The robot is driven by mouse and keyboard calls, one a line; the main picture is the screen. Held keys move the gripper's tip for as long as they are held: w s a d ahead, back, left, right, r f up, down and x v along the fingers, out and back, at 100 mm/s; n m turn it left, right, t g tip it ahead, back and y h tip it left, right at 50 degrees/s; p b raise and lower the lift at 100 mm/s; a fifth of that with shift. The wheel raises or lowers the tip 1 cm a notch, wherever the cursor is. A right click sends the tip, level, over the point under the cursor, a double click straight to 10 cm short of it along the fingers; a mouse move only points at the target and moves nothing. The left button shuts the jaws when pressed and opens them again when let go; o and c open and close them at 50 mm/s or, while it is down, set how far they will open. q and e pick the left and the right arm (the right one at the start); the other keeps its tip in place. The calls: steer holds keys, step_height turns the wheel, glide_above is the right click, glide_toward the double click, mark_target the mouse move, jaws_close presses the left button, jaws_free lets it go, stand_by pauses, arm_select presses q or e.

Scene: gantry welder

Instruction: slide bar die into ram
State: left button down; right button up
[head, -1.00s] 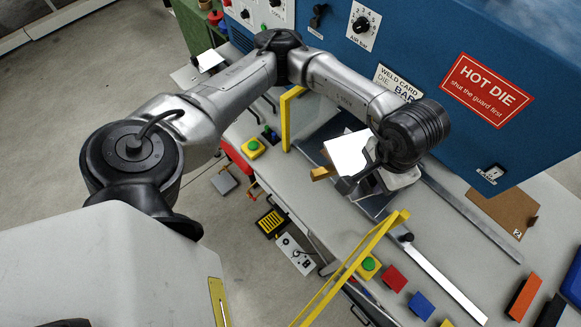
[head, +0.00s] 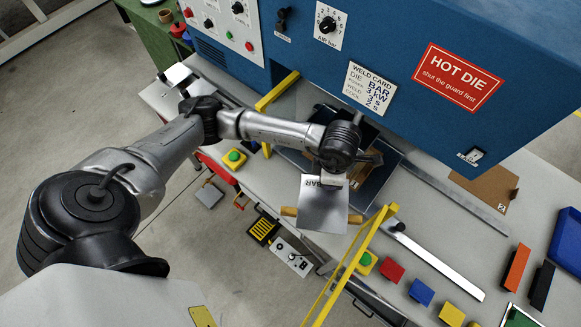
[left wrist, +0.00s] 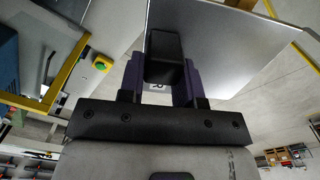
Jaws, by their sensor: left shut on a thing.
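The bar die (head: 322,210) is a silver plate lettered BAR, with tan ends sticking out on both sides. My left gripper (head: 333,180) is shut on it at its press-side edge and holds it out in front of the blue press (head: 480,60). In the left wrist view, the purple-sided fingers (left wrist: 163,85) close around a black block (left wrist: 164,52) on the plate (left wrist: 225,40). The ram is not clearly visible; the press housing and my left arm cover that area. A dark bed (head: 393,175) shows behind my wrist. My right gripper is not in view.
A yellow guard frame has a near bar (head: 350,262) close to the plate and a far bar (head: 276,92). Green buttons (head: 234,157) sit on yellow boxes. A white strip (head: 440,265), coloured blocks (head: 421,292) and a brown board (head: 484,188) lie on the right bench.

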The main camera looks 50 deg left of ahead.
arm_select(q)
steer(key=f+n, duration=0.2)
steer(key=n, duration=0.2)
steer(key=s+a+f+n, duration=0.1)
steer(key=f+n, duration=0.2)
steer(key=n, duration=0.1)
steer(key=a+f+n, duration=0.1)
steer(key=f+n, duration=0.2)
steer(key=n, duration=0.2)
steer(key=shift+s+a+f, duration=0.2)
steer(key=shift+s, duration=0.1)
steer(key=shift+s+a+f+n, duration=1.25)
steer(key=shift+f+n, duration=1.4)
steer(key=shift+n, duration=1.55)
steer(key=shift+s+a+f+n, duration=1.2)
steer(key=shift+f+n, duration=1.45)
steer(key=shift+n, duration=1.55)
steer(key=w+a+f+b, duration=0.1)
steer(key=w+b, duration=0.1)
steer(key=w, duration=0.3)
steer(key=shift+w+a+b, duration=0.25)
steer(key=shift+w+b, duration=0.05)
steer(key=shift+w, duration=0.1)
steer(key=shift+f, duration=0.15)
steer(key=shift+w, duration=0.1)
steer(key=shift+w+a, duration=0.1)
